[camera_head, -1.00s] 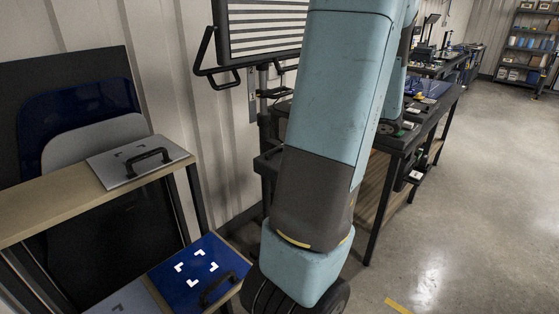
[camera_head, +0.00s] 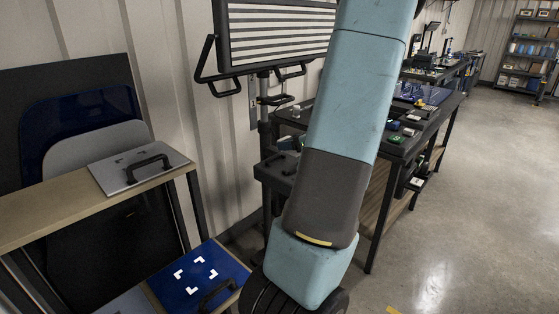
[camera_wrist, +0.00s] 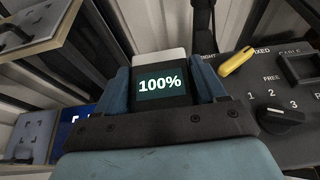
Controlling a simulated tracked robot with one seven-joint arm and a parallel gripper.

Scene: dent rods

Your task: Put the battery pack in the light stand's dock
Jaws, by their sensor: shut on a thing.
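The battery pack (camera_wrist: 160,86) shows in the wrist view as a dark block with a pale end and a lit "100%" display. My gripper (camera_wrist: 163,78) is shut on it, with one blue finger at each side. The light stand (camera_head: 265,130) stands against the wall in the head view, with a large striped panel on top and a dark box (camera_head: 275,173) lower on its pole. A dark control panel (camera_wrist: 270,95) with a yellow lever and a dial is right of the battery pack in the wrist view. I cannot make out the dock.
A wooden shelf (camera_head: 85,197) with a grey handled plate (camera_head: 136,168) is at the left. A blue handled plate (camera_head: 190,270) lies below it. A cluttered workbench (camera_head: 400,140) stands behind my arm. The floor at the right is clear.

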